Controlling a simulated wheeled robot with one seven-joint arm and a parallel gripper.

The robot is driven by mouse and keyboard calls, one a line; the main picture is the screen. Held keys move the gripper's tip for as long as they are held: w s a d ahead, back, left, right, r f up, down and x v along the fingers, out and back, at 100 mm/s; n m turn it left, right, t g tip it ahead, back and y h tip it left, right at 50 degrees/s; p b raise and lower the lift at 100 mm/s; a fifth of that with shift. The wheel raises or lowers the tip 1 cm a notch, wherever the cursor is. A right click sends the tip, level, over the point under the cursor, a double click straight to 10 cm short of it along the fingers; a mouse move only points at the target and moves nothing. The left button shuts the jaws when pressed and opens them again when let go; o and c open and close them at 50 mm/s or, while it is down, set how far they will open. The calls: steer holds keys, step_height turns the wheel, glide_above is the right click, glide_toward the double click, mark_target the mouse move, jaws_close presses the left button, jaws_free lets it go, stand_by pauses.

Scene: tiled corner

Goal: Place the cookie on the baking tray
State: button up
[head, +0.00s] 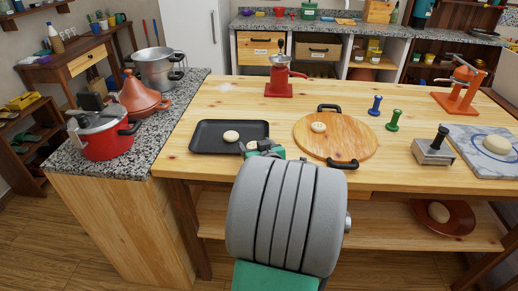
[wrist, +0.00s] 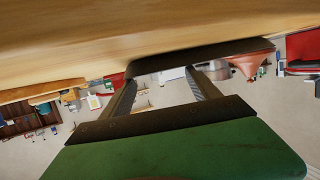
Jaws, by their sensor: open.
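A round pale cookie (head: 230,136) lies on the black baking tray (head: 203,146) at the left of the wooden table. A second pale round piece (head: 319,127) lies on the round wooden board (head: 345,137) to the right. My gripper (head: 250,147) is at the tray's right edge, partly hidden behind my grey arm link. In the wrist view my gripper (wrist: 161,78) has its two fingers spread apart, with no cookie visible between them. A dark edge, likely the tray's (wrist: 200,53), shows just beyond the fingertips.
A red press (head: 279,82) stands behind the tray. Blue (head: 375,105) and green (head: 393,120) stampers stand right of the board. A marble slab (head: 480,140) holds pale dough. Pots (head: 104,135) stand on the granite counter at left. Bare table lies between tray and board.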

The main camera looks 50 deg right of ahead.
steer(key=v, duration=0.7)
steer(key=r+v, duration=0.1)
steer(key=v, duration=0.3)
steer(key=shift+d, duration=0.1)
steer(key=shift+s+a+r, duration=0.15)
steer(key=shift+s+a, duration=0.2)
steer(key=shift+s, duration=0.1)
